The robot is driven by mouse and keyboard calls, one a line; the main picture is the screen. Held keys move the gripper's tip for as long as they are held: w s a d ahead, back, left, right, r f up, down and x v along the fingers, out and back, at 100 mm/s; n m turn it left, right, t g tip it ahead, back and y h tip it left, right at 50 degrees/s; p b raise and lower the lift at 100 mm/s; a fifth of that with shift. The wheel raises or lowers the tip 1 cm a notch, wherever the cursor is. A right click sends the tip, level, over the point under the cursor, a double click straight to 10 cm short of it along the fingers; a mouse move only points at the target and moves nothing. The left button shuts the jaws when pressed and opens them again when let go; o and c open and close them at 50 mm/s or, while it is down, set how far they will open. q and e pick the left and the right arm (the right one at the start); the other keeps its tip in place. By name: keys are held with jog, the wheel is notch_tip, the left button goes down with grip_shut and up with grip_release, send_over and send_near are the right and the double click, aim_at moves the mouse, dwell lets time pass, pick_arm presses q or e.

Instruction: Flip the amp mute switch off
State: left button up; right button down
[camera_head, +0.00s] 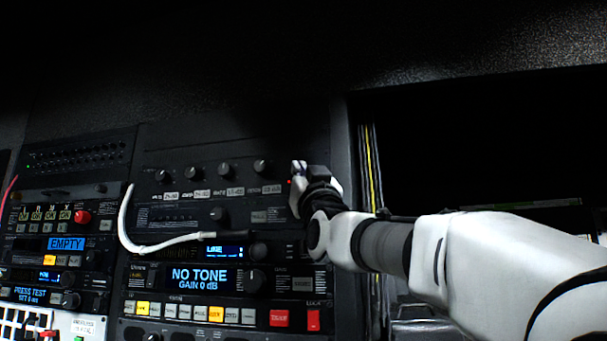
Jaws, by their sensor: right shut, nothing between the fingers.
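A rack panel (220,155) with a row of black knobs and white labels stands in front of me. My right gripper (297,170) is shut and empty at the right end of this row, against or just in front of the panel. A small red light shows beside its fingertips. The amp mute switch cannot be made out; the gripper and wrist cover that part of the panel. My left gripper is not in view.
A white cable (150,246) loops across the rack at the middle left. Below is a unit reading "NO TONE GAIN 0 dB" (200,280) with lit buttons. Another rack with an "EMPTY" display (66,244) stands left. A dark opening lies right of the rack.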

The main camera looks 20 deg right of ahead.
jog(key=shift+w, duration=0.1)
jog(key=shift+w+d+r, duration=0.15)
jog(key=shift+d, duration=0.05)
jog(key=shift+w+d+p, duration=0.25)
jog(key=shift+w+p, duration=0.1)
dwell(0.9)
jog(key=shift+s+a+b, duration=0.5)
jog(key=shift+s, duration=0.15)
